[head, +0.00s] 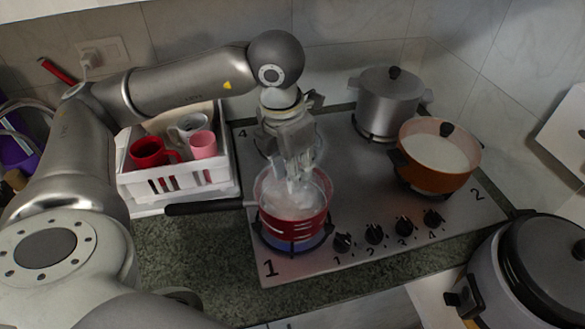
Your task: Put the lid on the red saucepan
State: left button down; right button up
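The red saucepan (297,223) stands on the front-left burner marked 1, with a blue glow under it and its long black handle (203,208) pointing left. Its inside looks whitish and hazy; I cannot tell whether this is steam, contents or a clear lid. My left gripper (297,177) points down over the saucepan, its fingertips at the pan's opening. The haze blurs the fingers, so I cannot tell whether they are open or hold a lid knob. No separate loose lid is clearly visible. My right gripper is not in view.
A lidded steel pot (388,106) stands at the back right of the hob. An orange pot (438,178) with whitish contents is on the right. A white crate (181,182) with cups sits left. A large cooker (530,270) fills the lower right. Knobs (374,234) line the hob's front.

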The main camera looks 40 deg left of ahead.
pick_arm(q)
jog(key=c, duration=1.1)
grip_release()
jog(key=o, duration=0.5)
jog(key=shift+r, duration=0.15)
jog(key=shift+r+p, duration=2.15)
jog(key=shift+r, duration=1.25)
